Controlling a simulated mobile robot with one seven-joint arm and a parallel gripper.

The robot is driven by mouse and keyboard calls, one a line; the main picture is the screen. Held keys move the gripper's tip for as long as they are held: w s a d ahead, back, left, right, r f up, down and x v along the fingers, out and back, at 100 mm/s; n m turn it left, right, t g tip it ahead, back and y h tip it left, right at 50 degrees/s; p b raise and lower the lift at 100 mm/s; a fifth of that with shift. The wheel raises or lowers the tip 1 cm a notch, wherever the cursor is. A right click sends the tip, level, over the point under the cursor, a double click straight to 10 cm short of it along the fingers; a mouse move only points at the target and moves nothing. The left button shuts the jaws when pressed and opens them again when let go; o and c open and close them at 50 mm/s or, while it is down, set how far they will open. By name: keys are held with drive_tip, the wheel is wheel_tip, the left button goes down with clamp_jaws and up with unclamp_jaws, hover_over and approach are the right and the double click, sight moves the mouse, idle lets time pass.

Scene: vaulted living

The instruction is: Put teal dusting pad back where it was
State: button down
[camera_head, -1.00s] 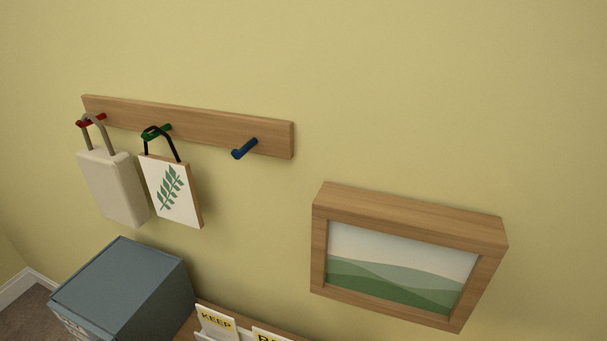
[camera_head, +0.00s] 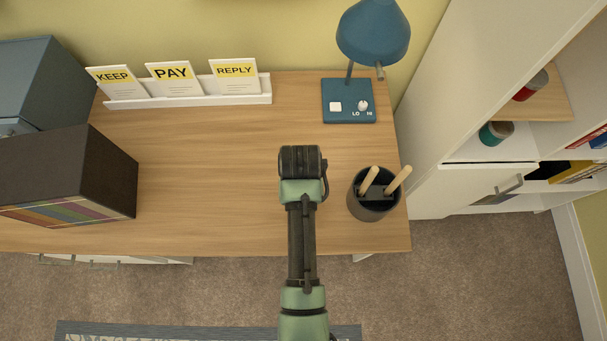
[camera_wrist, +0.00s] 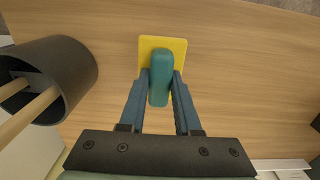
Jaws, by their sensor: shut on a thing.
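The teal dusting pad (camera_wrist: 160,88) is between the two blue fingers of my gripper (camera_wrist: 161,74) in the wrist view, and the fingers are shut on it. A flat yellow square (camera_wrist: 148,46) shows just beyond and under the pad; I cannot tell whether it is part of the pad or lies on the desk. The wooden desk (camera_head: 215,195) is below. In the head view my arm reaches over the desk's middle, and its wrist hides the fingers and pad. The gap between pad and desk is unclear.
A dark cup (camera_head: 372,206) with wooden handles stands close right of my wrist; it also shows in the wrist view (camera_wrist: 75,75). A blue lamp (camera_head: 348,106), a card rack (camera_head: 190,100) and a dark box (camera_head: 100,170) stand on the desk. A white shelf unit (camera_head: 440,110) is right.

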drive_tip(key=shift+f, duration=2.45)
drive_tip(key=shift+f, duration=0.1)
drive_tip(key=c, duration=0.6)
unclamp_jaws()
